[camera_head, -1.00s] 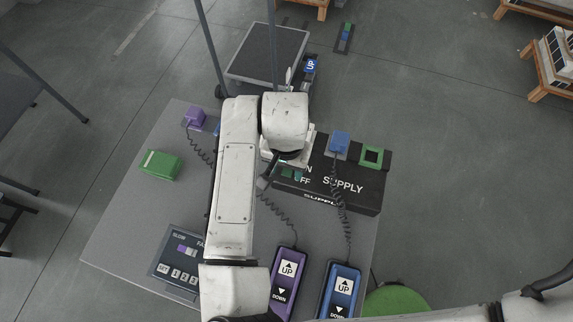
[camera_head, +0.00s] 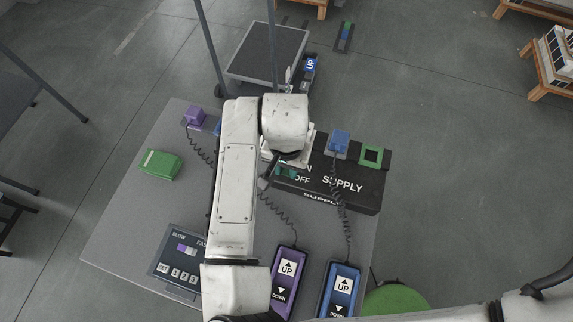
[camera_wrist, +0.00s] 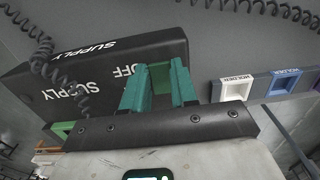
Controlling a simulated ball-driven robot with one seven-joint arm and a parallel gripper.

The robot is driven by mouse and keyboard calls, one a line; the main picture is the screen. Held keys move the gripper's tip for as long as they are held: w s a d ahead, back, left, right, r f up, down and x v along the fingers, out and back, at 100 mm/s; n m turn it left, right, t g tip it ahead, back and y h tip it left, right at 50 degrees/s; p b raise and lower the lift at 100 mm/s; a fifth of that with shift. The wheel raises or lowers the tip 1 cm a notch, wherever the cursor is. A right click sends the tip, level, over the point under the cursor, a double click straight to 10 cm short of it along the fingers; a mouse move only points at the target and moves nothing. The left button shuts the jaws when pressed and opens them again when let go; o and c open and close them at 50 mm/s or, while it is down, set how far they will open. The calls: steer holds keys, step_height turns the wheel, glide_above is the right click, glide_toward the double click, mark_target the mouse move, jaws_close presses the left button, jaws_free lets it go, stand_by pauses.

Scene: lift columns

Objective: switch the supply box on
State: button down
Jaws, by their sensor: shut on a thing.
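The supply box (camera_head: 345,190) is a black box on the right part of the grey table, lettered SUPPLY, with ON and OFF labels partly covered by my arm. My gripper (camera_head: 286,171) is over its left end, beside those labels. In the wrist view the teal fingers of my gripper (camera_wrist: 160,88) are shut on a green part (camera_wrist: 161,76) at the box, next to the OFF lettering on the black box (camera_wrist: 95,78). The part looks like the switch, but the fingers hide most of it. Its setting cannot be told.
A purple pendant (camera_head: 286,283) and a blue pendant (camera_head: 340,290) with coiled cords lie at the table's front. A blue plug (camera_head: 339,142) and an empty green socket (camera_head: 371,156) are behind the box. A green block (camera_head: 160,164) and a control panel (camera_head: 181,259) are at left.

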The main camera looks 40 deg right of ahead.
steer(key=shift+w+d+r+g+y+p, duration=0.2)
steer(key=shift+r+g+y+p, duration=0.25)
steer(key=shift+p, duration=0.5)
steer(key=shift+d+f+g+y+p, duration=0.15)
steer(key=shift+g+y+p, duration=0.2)
steer(key=shift+y+p, duration=0.35)
steer(key=shift+w+f+g+y+p, duration=0.1)
steer(key=shift+w+g+y+p, duration=0.05)
steer(key=shift+g+y+p, duration=0.2)
steer(key=c, duration=0.9)
jaws_free()
steer(key=shift+d, duration=0.1)
steer(key=v, duration=1)
steer(key=shift+d+r, duration=0.1)
steer(key=shift+r, duration=0.2)
